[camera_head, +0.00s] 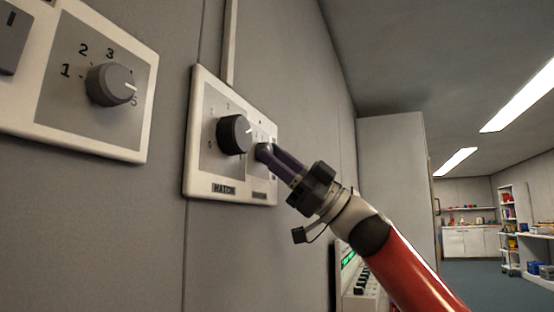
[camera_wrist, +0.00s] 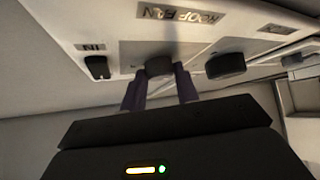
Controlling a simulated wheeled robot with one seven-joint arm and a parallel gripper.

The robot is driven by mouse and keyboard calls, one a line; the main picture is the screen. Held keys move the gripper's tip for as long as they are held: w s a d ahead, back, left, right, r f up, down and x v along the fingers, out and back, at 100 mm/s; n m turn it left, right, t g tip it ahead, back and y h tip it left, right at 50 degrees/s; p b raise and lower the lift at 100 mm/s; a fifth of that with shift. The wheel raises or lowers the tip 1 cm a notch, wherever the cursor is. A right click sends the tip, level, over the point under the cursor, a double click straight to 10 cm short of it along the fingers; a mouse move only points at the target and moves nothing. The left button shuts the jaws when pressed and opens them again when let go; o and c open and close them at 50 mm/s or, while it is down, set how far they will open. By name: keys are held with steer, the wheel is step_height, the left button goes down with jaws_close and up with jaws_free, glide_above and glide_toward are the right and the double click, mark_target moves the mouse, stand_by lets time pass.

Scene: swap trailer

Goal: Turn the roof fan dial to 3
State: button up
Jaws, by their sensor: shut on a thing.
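The roof fan dial (camera_wrist: 159,66) is a dark round knob on a white-framed wall panel (camera_head: 190,150), below the upside-down label ROOF FAN (camera_wrist: 172,15) in the wrist view. My gripper (camera_wrist: 159,76) is shut on it, one purple finger on each side. In the head view my gripper (camera_head: 268,152) reaches the panel's right half from the lower right and covers most of this dial. I cannot read its pointer or which number it stands at.
A black dial (camera_head: 235,134) labelled HATCH sits just left of my gripper. Further left, another panel holds a grey dial (camera_head: 110,85) with numbers around it. A dark switch (camera_wrist: 97,67) marked IN is close to my fingers. A device with a green display (camera_head: 350,260) is below.

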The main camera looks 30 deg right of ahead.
mark_target(269, 146)
steer(key=shift+f+b, duration=0.1)
steer(key=shift+b, duration=0.2)
steer(key=m+t+h+b, duration=0.2)
steer(key=m+t+h, duration=0.1)
steer(key=m+h, duration=0.5)
steer(key=s+a+r+m+t+h+b, duration=0.1)
steer(key=m+t+h+b, duration=0.1)
steer(key=m+h, duration=0.6)
steer(key=a+m+t+h+b, duration=0.1)
steer(key=m+t+h, duration=0.3)
steer(key=m, duration=1.5)
steer(key=shift+s+r+h+b, duration=0.1)
steer(key=shift+r+h+b, duration=0.15)
steer(key=shift+h, duration=0.8)
steer(key=shift+s+r+h+b, duration=0.15)
steer(key=shift+h+b, duration=0.15)
steer(key=shift+h, duration=0.75)
steer(key=m+g+p, duration=0.1)
steer(key=p, duration=0.1)
steer(key=m+g+p, duration=0.1)
steer(key=m+p, duration=0.1)
steer(key=shift+r+g+h, duration=0.2)
steer(key=shift+g+h, duration=0.1)
steer(key=shift+h, duration=0.1)
steer(key=m+g+p, duration=0.2)
steer(key=p, duration=0.1)
steer(key=shift+w+d, duration=0.1)
steer(key=shift+f+p, duration=0.1)
steer(key=shift+p, duration=0.2)
